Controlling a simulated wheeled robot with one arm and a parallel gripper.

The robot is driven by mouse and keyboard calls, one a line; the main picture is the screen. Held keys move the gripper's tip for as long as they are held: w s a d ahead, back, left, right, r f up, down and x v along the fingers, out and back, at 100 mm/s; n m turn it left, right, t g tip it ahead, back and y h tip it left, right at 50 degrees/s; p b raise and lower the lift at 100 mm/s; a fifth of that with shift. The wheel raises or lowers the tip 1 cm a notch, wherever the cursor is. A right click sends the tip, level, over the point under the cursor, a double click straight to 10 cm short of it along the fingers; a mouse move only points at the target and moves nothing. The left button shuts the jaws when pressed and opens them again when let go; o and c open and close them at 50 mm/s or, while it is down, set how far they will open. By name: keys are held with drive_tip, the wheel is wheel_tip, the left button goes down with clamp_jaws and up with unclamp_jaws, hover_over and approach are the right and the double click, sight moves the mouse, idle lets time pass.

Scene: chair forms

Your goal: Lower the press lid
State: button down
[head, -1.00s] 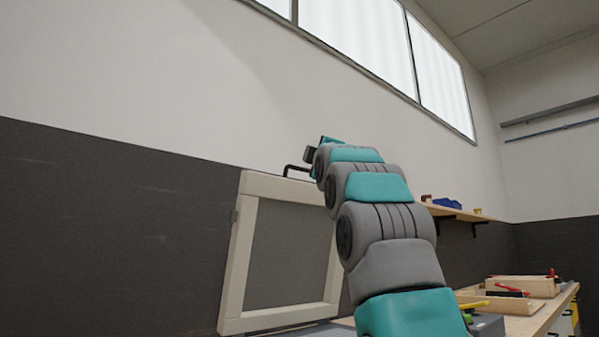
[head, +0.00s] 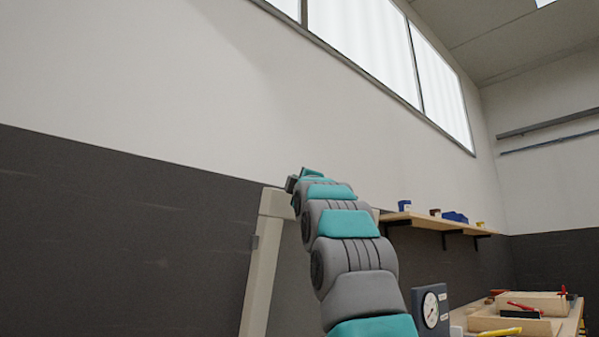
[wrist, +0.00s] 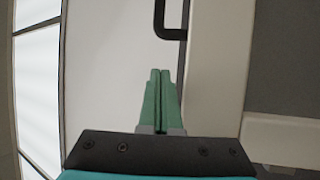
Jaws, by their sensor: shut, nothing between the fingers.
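The press lid (head: 262,265) is a cream frame around a dark grey panel. It stands raised, close to upright, in the lower middle of the head view, with my arm covering much of it. In the wrist view the lid's frame (wrist: 220,60) runs along the right side. A dark bar handle (wrist: 171,34) sticks out from its edge at the top. My gripper (wrist: 160,74) is shut and empty. Its green fingertips point towards the handle, just short of it in the picture, beside the frame. Contact cannot be told. The handle is hidden in the head view.
A dark box with a round gauge (head: 431,308) stands right of my arm. Behind it a workbench holds wooden trays (head: 515,323) and tools. A wall shelf (head: 440,222) with small items is above. The wall left of the lid is clear.

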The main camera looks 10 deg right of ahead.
drive_tip(key=p+x, duration=0.4)
drive_tip(key=shift+w+r, duration=0.3)
drive_tip(key=shift+r, duration=0.1)
drive_tip(key=shift+w+f, duration=0.1)
drive_tip(key=shift+w, duration=0.1)
drive_tip(key=shift+s+d+f, duration=0.15)
drive_tip(key=shift+s+d, duration=0.1)
drive_tip(key=shift+s, duration=0.15)
drive_tip(key=shift+d+f, duration=0.15)
drive_tip(key=shift+f, duration=0.05)
drive_tip(key=shift+s+d+b, duration=0.2)
drive_tip(key=shift+d+b, duration=0.1)
drive_tip(key=shift+d, duration=0.05)
drive_tip(key=shift+d+f, duration=0.15)
drive_tip(key=shift+f, duration=0.2)
drive_tip(key=shift+s+d+f+b, duration=0.2)
drive_tip(key=shift+s+d+b, duration=0.2)
drive_tip(key=shift+d+b, duration=0.35)
drive_tip(key=shift+a, duration=0.1)
drive_tip(key=shift+f, duration=0.1)
